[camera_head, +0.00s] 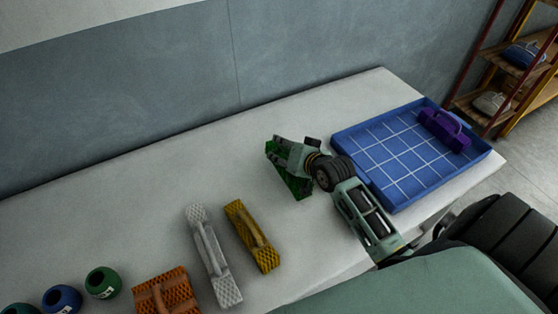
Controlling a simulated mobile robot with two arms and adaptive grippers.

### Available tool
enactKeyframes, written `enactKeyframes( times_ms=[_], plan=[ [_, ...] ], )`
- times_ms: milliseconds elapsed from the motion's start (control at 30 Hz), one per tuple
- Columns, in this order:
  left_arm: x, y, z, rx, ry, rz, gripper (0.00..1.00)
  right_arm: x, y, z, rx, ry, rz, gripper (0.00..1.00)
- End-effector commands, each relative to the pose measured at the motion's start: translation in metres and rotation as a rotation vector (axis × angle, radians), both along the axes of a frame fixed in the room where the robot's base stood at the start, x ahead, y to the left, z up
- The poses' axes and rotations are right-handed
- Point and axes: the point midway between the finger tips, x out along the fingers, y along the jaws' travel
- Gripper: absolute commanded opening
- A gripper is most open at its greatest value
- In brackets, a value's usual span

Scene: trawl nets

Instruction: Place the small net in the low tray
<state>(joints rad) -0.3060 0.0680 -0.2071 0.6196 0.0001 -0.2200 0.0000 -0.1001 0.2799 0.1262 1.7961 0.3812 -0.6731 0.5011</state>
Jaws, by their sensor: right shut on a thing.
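The low blue tray (400,165) with a white grid lies at the right of the pale table. A purple net piece with a handle (444,130) sits in its far right part. My right gripper (279,160) is left of the tray and apart from it. It is shut on a green net piece (291,184), which it partly hides. I cannot tell whether the green piece touches the table. My left gripper is not in view.
A yellow net piece (249,236), a grey one (212,255) and an orange one (166,292) lie at the front. Green (102,282) and blue (62,298) round pots stand at lower left. A wall borders the back; a shelf (515,75) stands at right. The table's back left is clear.

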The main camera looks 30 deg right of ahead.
Motion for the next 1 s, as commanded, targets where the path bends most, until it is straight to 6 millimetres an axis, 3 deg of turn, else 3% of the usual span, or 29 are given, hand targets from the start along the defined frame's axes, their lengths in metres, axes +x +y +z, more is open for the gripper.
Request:
enactKeyframes(
  times_ms=[300, 667, 700, 900, 1000],
  plan=[
    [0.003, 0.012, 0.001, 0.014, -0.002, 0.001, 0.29, 0.000, 0.001, -0.037, 0.001, -0.002, 0.000, 0.08],
    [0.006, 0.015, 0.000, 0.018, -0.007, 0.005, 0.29, 0.000, 0.001, -0.041, 0.001, -0.002, 0.001, 0.08],
    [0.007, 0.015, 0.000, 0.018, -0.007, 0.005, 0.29, 0.000, 0.001, -0.042, 0.000, -0.001, 0.001, 0.43],
    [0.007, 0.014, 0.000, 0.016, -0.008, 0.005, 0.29, 0.000, 0.001, -0.041, 0.000, -0.001, 0.001, 0.60],
    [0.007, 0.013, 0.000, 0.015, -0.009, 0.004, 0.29, 0.000, 0.001, -0.041, 0.000, -0.001, 0.001, 0.60]
  ],
)
